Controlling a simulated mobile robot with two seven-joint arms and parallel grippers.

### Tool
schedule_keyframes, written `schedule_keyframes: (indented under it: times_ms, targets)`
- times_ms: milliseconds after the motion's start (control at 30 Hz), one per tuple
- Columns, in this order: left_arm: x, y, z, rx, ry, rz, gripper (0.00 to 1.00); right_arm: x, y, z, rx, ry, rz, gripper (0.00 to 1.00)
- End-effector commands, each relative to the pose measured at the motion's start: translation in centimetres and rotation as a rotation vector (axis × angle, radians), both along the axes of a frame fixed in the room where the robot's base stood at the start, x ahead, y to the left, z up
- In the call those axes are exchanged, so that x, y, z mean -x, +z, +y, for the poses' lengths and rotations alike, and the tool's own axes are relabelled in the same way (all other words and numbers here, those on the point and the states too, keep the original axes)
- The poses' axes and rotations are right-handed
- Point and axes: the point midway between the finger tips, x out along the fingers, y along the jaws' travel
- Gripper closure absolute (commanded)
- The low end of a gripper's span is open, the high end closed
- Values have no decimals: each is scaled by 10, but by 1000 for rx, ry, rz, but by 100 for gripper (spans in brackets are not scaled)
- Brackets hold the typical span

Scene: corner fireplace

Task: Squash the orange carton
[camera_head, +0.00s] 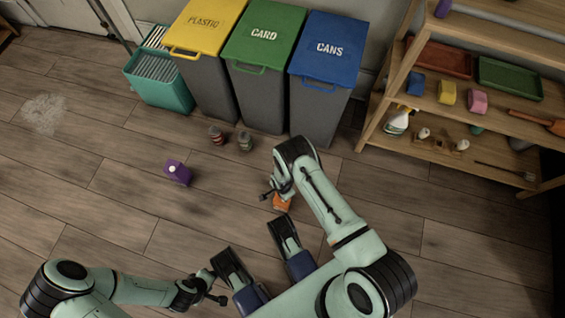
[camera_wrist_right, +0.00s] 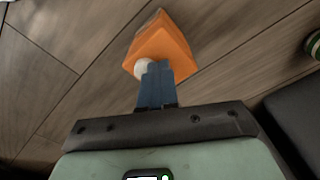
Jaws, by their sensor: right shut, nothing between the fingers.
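The orange carton (camera_head: 282,202) is on the wooden floor below my right wrist in the head view, partly covered by it. In the right wrist view the orange carton (camera_wrist_right: 160,46) shows a white cap beside my blue fingers. My right gripper (camera_wrist_right: 157,66) is shut with its fingers together, and the tips overlap the carton's near side. I cannot tell whether they touch it. My left gripper (camera_head: 214,287) is low in the head view, away from the carton, and its fingers cannot be made out.
A purple carton (camera_head: 178,172) and two small cans (camera_head: 216,135) (camera_head: 245,141) are on the floor. Yellow (camera_head: 202,60), green (camera_head: 262,70) and blue (camera_head: 322,75) lidded bins stand behind, beside a teal crate (camera_head: 165,92). A wooden shelf (camera_head: 385,100) is at right.

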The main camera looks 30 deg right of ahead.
Motion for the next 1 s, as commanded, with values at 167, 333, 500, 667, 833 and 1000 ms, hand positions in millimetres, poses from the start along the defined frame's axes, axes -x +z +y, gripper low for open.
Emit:
schedule_keyframes:
  times_ms: [167, 333, 500, 667, 833, 1000]
  targets:
    - [0, -1, 0, 0, 0, 0, 57, 1, -8, 0, 0, 0, 1, 100]
    - [-1, -2, 0, 0, 0, 0, 57, 1, -15, 0, 0, 0, 1, 100]
    - [0, -1, 0, 0, 0, 0, 57, 0, -21, 0, 0, 0, 0, 100]
    - [-1, -1, 0, 0, 0, 0, 57, 0, -28, 0, 0, 0, 0, 100]
    - [-1, -2, 0, 0, 0, 0, 57, 0, -28, 0, 0, 0, 0, 100]
    - [0, -2, 0, 0, 1, 2, 57, 0, -28, 0, 0, 0, 0, 100]
